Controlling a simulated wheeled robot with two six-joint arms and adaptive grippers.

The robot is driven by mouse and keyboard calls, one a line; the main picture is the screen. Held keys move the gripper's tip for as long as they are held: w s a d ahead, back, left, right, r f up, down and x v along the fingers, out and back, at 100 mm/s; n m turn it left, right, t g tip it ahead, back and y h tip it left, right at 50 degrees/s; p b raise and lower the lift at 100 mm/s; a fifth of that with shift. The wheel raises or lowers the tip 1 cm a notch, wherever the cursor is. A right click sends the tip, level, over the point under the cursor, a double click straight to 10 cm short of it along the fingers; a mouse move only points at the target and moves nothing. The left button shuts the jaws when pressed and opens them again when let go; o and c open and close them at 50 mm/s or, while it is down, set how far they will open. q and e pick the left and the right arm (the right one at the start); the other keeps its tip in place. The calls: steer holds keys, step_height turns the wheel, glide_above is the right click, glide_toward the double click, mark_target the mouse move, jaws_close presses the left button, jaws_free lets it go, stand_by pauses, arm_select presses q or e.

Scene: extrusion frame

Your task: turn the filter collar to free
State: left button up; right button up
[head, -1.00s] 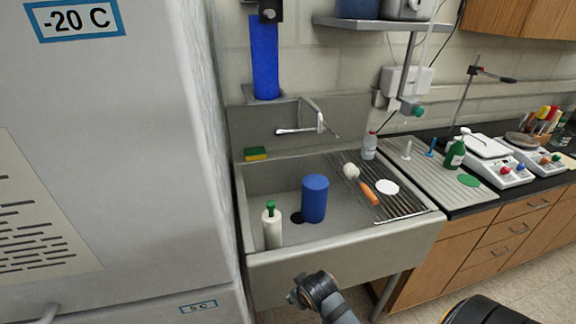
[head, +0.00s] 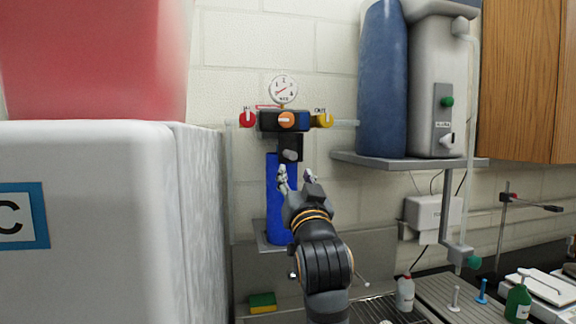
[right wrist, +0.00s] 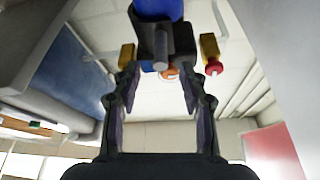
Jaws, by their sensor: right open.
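The filter on the wall has a blue housing (head: 275,205) with a black collar (head: 297,142) above it, from which a short grey peg (head: 290,156) sticks out. The black collar (right wrist: 146,38) and peg (right wrist: 160,45) also show in the right wrist view, ahead of and between the fingers. My right gripper (head: 296,178) is open and empty, just below and in front of the collar, and partly covers the blue housing. In the right wrist view its fingers (right wrist: 159,82) point at the collar; nothing lies between them. My left gripper is not in view.
Above the collar are an orange knob (head: 286,120), a red valve (head: 248,119), a yellow valve (head: 325,121) and a gauge (head: 283,89). A shelf (head: 400,161) with a blue tank (head: 382,80) and grey unit stands right. A white freezer (head: 110,230) stands close on the left.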

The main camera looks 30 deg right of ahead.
mark_target(293, 158)
steer(key=shift+w+d+r+p, duration=0.1)
steer(key=shift+r+p, duration=0.3)
steer(key=shift+r, duration=0.15)
steer(key=shift+w+d+r+p, duration=0.1)
steer(key=shift+r+p, duration=0.3)
steer(key=shift+r, duration=0.15)
steer(key=shift+p+x, duration=0.5)
steer(key=shift+x, duration=0.5)
steer(key=p+x, duration=0.1)
steer(key=x, duration=0.3)
steer(key=f+p+x, duration=0.1)
steer(key=x, duration=0.1)
steer(key=shift+w+r+p, duration=0.1)
steer(key=shift+w+p, duration=0.2)
steer(key=shift+w, duration=0.1)
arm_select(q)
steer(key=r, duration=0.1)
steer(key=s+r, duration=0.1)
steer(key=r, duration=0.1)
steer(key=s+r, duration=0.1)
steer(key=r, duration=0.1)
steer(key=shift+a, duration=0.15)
arm_select(e)
jaws_close()
